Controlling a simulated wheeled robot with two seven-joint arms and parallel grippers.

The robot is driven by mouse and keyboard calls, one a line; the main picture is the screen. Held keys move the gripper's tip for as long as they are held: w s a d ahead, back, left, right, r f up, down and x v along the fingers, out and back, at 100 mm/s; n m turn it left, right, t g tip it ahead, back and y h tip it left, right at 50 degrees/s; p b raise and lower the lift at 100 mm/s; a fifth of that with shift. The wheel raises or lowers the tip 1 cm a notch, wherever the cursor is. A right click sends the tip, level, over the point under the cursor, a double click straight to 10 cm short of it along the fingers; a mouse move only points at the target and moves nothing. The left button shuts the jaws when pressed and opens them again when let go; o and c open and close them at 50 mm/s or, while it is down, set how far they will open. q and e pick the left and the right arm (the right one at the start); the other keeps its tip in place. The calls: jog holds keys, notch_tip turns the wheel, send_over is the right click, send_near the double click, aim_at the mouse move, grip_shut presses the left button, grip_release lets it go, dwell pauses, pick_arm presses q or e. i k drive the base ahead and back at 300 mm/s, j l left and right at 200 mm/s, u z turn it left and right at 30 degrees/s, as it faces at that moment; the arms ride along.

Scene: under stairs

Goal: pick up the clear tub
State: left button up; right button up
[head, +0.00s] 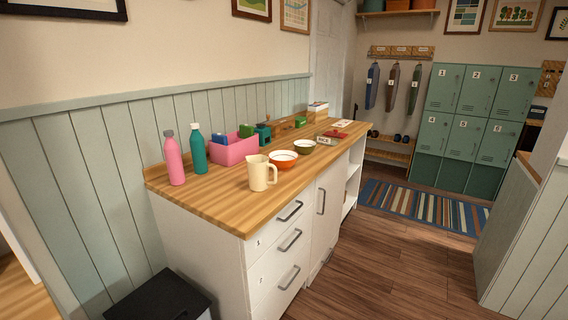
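I cannot make out a clear tub in the head view. The wooden-topped counter (215,205) holds a pink bottle (173,160), a teal bottle (199,150) and a pink open bin (240,151) with blue and green items in it. Neither of my grippers is in view.
White drawers and a cupboard (326,205) are under the counter. A black-lidded bin (160,297) stands at its near end. Small boxes and a labelled block (326,141) sit farther back. Green lockers (470,120) stand beyond a striped rug (420,207). The wooden floor (400,270) is clear.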

aim_at(321, 136)
jog(key=i+l+u, duration=0.15)
jog(key=u, duration=0.25)
jog(key=i+l+u, duration=0.2)
jog(key=u, duration=0.25)
jog(key=i, duration=0.05)
